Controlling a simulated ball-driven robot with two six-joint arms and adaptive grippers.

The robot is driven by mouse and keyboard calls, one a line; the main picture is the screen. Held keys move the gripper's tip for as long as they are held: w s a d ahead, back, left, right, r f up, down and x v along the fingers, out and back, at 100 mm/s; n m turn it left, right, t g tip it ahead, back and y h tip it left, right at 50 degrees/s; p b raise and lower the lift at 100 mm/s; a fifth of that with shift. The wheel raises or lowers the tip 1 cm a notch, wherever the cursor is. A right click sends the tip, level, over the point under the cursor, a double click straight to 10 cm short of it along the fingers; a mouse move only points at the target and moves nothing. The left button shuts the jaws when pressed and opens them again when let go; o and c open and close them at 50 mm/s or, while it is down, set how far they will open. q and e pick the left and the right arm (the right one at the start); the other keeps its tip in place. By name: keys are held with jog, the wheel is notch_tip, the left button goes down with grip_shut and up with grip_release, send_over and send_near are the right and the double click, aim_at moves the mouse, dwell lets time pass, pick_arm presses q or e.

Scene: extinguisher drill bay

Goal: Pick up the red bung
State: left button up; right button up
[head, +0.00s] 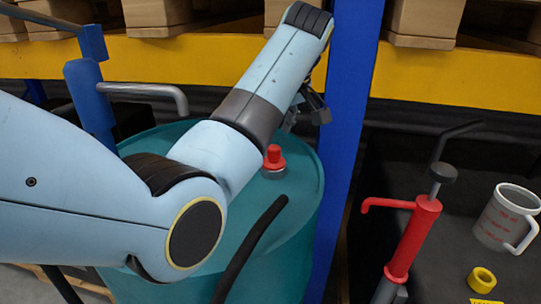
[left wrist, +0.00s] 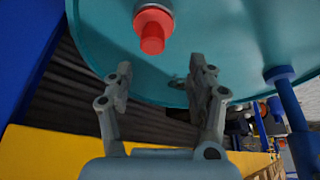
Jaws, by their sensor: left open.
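The red bung (head: 273,156) sits upright in a grey collar on top of the teal drum (head: 300,200). In the left wrist view the bung (left wrist: 152,36) shows at the top, beyond my open fingers and a little left of the middle between them. My left gripper (head: 308,108) is at the drum's far right edge, beyond the bung and apart from it. In the left wrist view my left gripper (left wrist: 162,85) is open and empty. My right gripper is not in view.
A blue post (head: 345,130) stands close to my left gripper. A yellow beam (head: 440,80) crosses behind. A black hose (head: 250,245) lies over the drum. A red hand pump (head: 415,235), a measuring jug (head: 507,217) and a yellow ring (head: 482,280) are at right.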

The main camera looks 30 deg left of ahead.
aim_at(274, 148)
pick_arm(q)
jog(key=shift+w+d+f, duration=0.25)
jog(key=shift+d+f, duration=0.25)
jog(key=shift+f, duration=0.15)
jog(key=shift+w+f+p, duration=0.15)
jog(key=shift+f+p, duration=0.15)
jog(key=shift+f, duration=0.2)
jog(key=p+x, duration=0.1)
jog(key=x, duration=0.1)
jog(key=shift+a+f, duration=0.2)
jog(key=shift+f, duration=0.2)
jog(key=shift+x, duration=0.85)
jog(key=shift+w, duration=0.1)
jog(key=c, duration=1)
jog(key=shift+c, duration=0.8)
jog(key=shift+r, duration=0.1)
grip_shut()
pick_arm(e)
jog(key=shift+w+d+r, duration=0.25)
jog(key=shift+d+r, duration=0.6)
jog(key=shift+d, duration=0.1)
